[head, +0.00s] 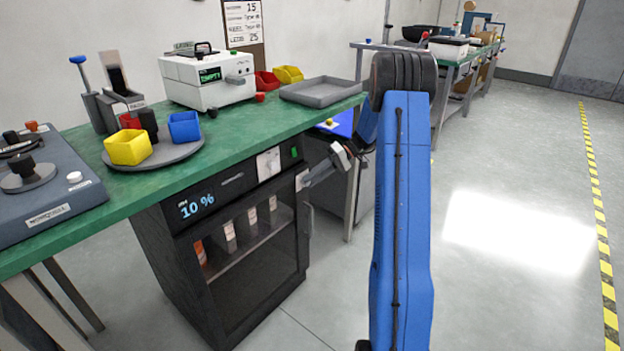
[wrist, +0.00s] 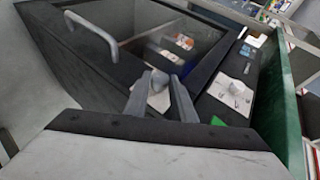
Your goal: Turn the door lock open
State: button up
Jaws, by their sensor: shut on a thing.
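The door lock is a small light-grey knob (wrist: 158,82) on a white plate (wrist: 159,102) on the dark door frame in the wrist view. My gripper (wrist: 160,92) is shut on this knob, one finger on each side. In the head view my gripper (head: 304,183) is at the upper right corner of the black cabinet (head: 180,268), and it hides the knob there. The glass door (head: 250,280) looks closed, with a metal handle (head: 309,220) below my gripper; the handle also shows in the wrist view (wrist: 94,32).
The cabinet stands under a green bench (head: 230,130). A display (head: 197,205) reads 10 %. A white plate (head: 268,163) and a green switch (head: 294,152) are on the panel above the door. Open floor (head: 500,180) lies to the right.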

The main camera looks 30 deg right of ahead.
jog(key=y, duration=0.2)
jog(key=f+m+y, duration=0.1)
jog(key=y, duration=0.1)
jog(key=shift+d+g, duration=0.15)
jog(key=shift+g, duration=0.15)
jog(key=shift+m+y, duration=0.3)
jog(key=o, duration=1)
jog(key=shift+d, duration=0.15)
